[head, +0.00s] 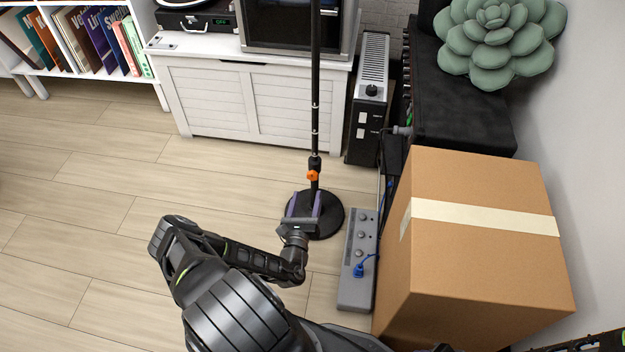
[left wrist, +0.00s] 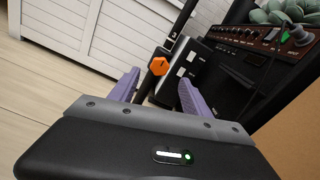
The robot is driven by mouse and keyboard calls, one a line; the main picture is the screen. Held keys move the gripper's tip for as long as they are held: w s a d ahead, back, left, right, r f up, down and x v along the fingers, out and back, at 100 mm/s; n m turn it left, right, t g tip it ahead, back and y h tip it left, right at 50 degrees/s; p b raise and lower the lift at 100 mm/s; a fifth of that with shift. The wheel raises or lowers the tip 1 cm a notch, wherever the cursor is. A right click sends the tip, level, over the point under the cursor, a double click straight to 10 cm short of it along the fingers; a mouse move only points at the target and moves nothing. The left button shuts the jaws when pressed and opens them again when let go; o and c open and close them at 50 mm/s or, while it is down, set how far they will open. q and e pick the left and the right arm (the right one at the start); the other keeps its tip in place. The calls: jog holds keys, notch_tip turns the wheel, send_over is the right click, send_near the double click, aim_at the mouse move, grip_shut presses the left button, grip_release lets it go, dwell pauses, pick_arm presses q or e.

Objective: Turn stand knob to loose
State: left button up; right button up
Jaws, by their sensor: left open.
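The stand is a thin black upright pole (head: 315,100) on a round black base (head: 332,219) on the floor. Its orange knob (head: 312,175) sits low on the pole; it also shows in the left wrist view (left wrist: 159,67), with a dark mark on its face. My left gripper (head: 304,203) has purple fingers and is open and empty. In the head view it overlaps the base, just below the knob. In the left wrist view the knob appears beyond and between the spread fingertips (left wrist: 158,84), apart from them. My right gripper does not show.
A grey power strip (head: 352,285) with a blue plug lies right of the base. A taped cardboard box (head: 480,265) stands further right. A white cabinet (head: 240,95) and a dark heater-like unit (head: 366,100) stand behind. Floor to the left is clear.

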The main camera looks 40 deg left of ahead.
aim_at(312, 177)
pick_arm(q)
jog(key=b+x, duration=0.2)
jog(key=x, duration=0.4)
jog(key=shift+w+a+f, duration=0.15)
jog(key=shift+w+a, duration=0.05)
jog(key=shift+w, duration=0.2)
jog(key=shift+w+a, duration=0.25)
jog(key=shift+w, duration=0.2)
jog(key=shift+c, duration=0.3)
grip_shut()
